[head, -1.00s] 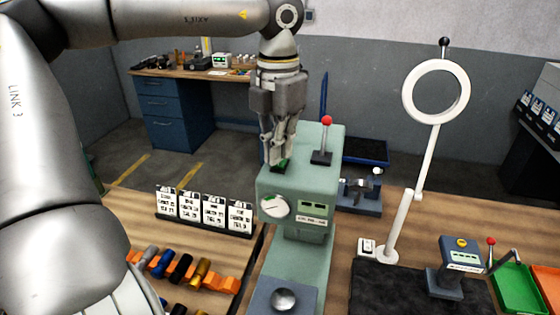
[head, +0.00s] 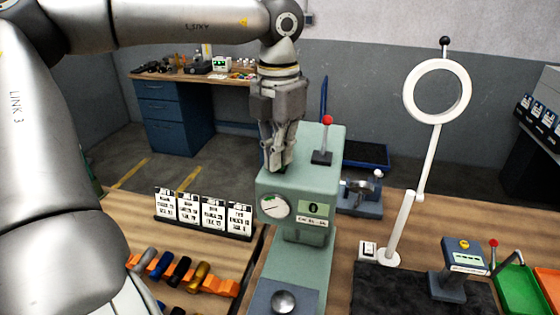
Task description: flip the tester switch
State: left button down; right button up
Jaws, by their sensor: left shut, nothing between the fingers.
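My right gripper is not in view.
A card rack (head: 205,221) and an orange holder (head: 222,286) with several coloured handles lie left of the tester. Right of it are a ring lamp (head: 408,195), a dark mat (head: 395,290), a small blue device (head: 458,262) and a green tray (head: 515,285).

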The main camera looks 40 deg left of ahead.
pick_arm(q)
jog(key=shift+f, duration=0.15)
jog(key=shift+w+r+p, duration=0.1)
jog(key=shift+r+p, duration=0.5)
jog(key=shift+r, duration=0.25)
jog(key=shift+r+p, duration=1.8)
jog(key=shift+r, duration=0.9)
